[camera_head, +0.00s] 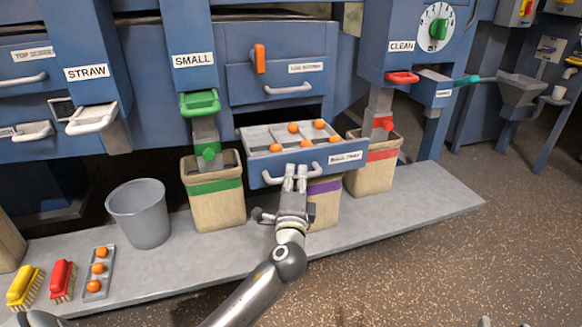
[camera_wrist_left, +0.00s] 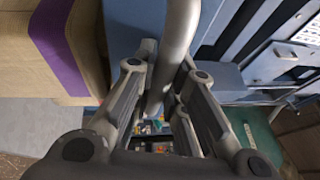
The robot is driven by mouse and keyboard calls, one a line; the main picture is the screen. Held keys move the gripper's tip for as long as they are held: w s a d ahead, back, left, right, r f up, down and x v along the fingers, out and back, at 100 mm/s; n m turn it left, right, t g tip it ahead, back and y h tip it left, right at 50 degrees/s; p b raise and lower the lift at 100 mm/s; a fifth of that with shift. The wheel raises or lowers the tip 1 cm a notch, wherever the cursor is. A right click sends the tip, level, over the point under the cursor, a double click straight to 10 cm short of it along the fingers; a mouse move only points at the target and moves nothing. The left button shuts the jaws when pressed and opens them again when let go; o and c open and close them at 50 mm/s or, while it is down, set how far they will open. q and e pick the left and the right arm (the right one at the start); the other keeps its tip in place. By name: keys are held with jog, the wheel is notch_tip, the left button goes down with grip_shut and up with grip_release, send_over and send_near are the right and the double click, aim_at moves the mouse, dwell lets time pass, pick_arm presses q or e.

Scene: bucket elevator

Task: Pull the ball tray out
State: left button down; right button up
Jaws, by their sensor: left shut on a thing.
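The ball tray (camera_head: 262,138) is a blue drawer with a pale grey divided inside, and it stands out from the blue machine front. Several orange balls (camera_head: 293,128) lie in it. Its label is partly legible. A pale bar handle (camera_head: 271,180) runs along its front. My left gripper (camera_head: 295,172) is shut on this handle from the front. In the left wrist view the handle (camera_wrist_left: 178,45) runs as a grey bar between the fingers (camera_wrist_left: 160,100). The fingers hide part of the handle.
Below the tray stand sacks with a green band (camera_head: 216,188), a purple band (camera_head: 325,187) and a red band (camera_head: 383,156). A grey bucket (camera_head: 140,213), brushes (camera_head: 62,280) and a small rack of orange balls (camera_head: 98,270) are at left. The floor at right is clear.

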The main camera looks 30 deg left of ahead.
pick_arm(q)
jog(key=shift+s+d, duration=0.3)
jog(key=shift+d, duration=0.05)
pick_arm(e)
jog(key=shift+d+f, duration=0.1)
jog(key=shift+f, duration=0.2)
pick_arm(q)
jog(key=c, duration=1.7)
grip_release()
jog(key=v, duration=1.2)
jog(key=shift+f, duration=0.1)
